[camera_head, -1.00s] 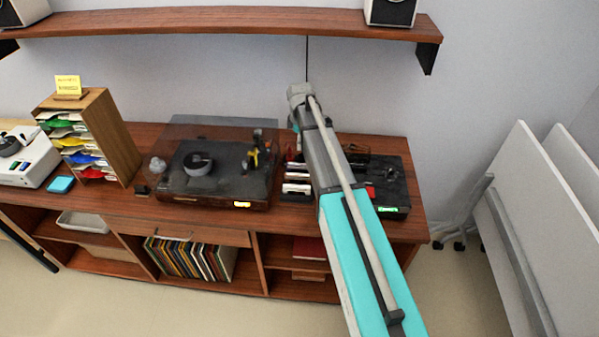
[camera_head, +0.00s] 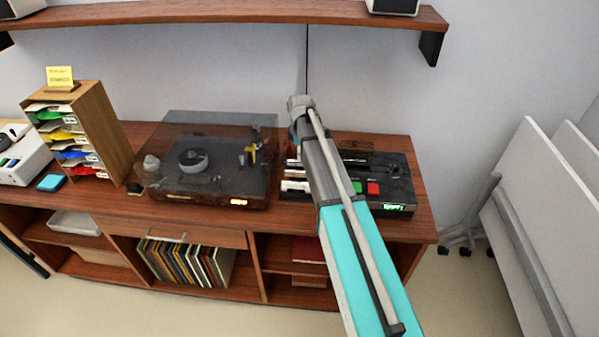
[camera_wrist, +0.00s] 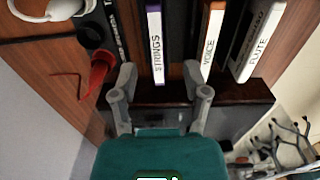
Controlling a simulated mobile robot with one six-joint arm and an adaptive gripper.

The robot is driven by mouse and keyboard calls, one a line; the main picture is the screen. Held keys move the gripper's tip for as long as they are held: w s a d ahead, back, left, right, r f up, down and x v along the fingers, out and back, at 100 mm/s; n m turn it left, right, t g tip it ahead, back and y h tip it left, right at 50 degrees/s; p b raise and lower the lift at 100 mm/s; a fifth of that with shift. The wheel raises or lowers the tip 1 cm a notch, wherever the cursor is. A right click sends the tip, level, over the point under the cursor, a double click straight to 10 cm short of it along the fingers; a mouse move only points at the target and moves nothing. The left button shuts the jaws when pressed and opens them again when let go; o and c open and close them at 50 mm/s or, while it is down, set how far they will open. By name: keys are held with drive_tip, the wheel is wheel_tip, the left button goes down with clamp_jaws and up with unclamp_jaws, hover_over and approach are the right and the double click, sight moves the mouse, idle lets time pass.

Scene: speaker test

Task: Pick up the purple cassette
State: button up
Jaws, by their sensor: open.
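The purple cassette (camera_wrist: 155,45), with a white spine reading STRINGS and a purple top edge, stands in a dark rack in the wrist view. My gripper (camera_wrist: 160,80) is open, with one finger on either side of the spine's near end. I cannot tell whether a finger touches it. To its right stand an orange-edged VOICE cassette (camera_wrist: 209,40) and a grey FLUTE cassette (camera_wrist: 258,42). In the head view my arm hides the gripper and much of the cassette area.
A turntable (camera_head: 205,182) under a smoky lid is left of my arm. A black deck (camera_head: 398,190) with red and green buttons is right of it. In the wrist view, a red cone-shaped thing (camera_wrist: 98,72) is beside the left finger. A shelf (camera_head: 230,20) hangs above.

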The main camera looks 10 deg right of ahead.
sight(301, 164)
drive_tip(key=shift+f, duration=0.3)
drive_tip(key=shift+w+d+f+b, duration=0.1)
drive_tip(key=shift+d+f+b, duration=0.05)
drive_tip(key=shift+f+b, duration=2.45)
drive_tip(key=shift+r, duration=0.15)
clamp_jaws()
